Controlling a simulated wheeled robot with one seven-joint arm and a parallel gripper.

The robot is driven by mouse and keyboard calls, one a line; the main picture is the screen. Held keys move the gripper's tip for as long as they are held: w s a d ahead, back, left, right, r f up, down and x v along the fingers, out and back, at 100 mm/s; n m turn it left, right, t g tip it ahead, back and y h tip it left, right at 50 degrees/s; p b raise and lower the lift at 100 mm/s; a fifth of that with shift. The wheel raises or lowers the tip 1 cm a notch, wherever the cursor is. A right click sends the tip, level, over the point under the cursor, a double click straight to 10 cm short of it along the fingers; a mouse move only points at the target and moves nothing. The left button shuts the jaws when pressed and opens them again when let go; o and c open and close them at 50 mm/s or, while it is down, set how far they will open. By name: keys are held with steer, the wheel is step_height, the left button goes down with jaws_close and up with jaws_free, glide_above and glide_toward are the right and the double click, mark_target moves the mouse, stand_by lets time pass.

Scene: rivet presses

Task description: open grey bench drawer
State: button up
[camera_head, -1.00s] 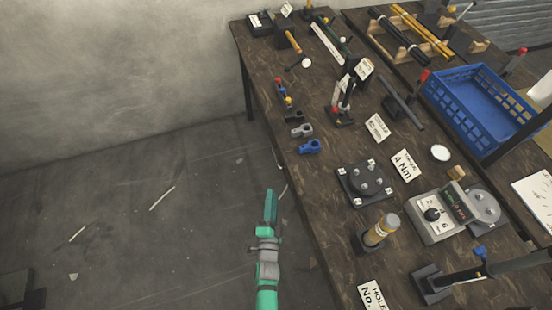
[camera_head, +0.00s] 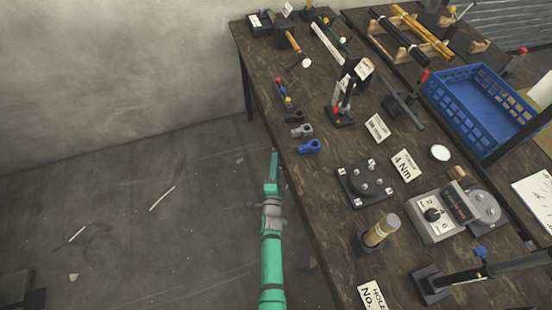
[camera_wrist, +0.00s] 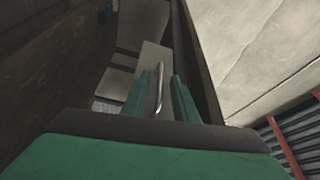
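In the wrist view, a light grey drawer front (camera_wrist: 151,57) lies ahead, with a thin metal bar handle (camera_wrist: 158,88) on it. My gripper (camera_wrist: 161,97) has two green fingers standing apart, and the handle shows in the gap between them. I cannot tell how far along the fingers the handle sits; no grip on it shows. In the head view my green gripper (camera_head: 274,158) is beside the bench's left edge, over the floor side. The drawer and handle are hidden in the head view, under the bench top.
The dark wooden bench top (camera_head: 318,205) holds a blue crate (camera_head: 478,105), a grey control box (camera_head: 433,216), a round black fixture (camera_head: 365,182) and blue and grey clamp parts. The floor (camera_head: 160,235) left of the bench is open. Grey panels surround the drawer front.

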steer(key=shift+w, duration=0.9)
jaws_close()
stand_by(0.9)
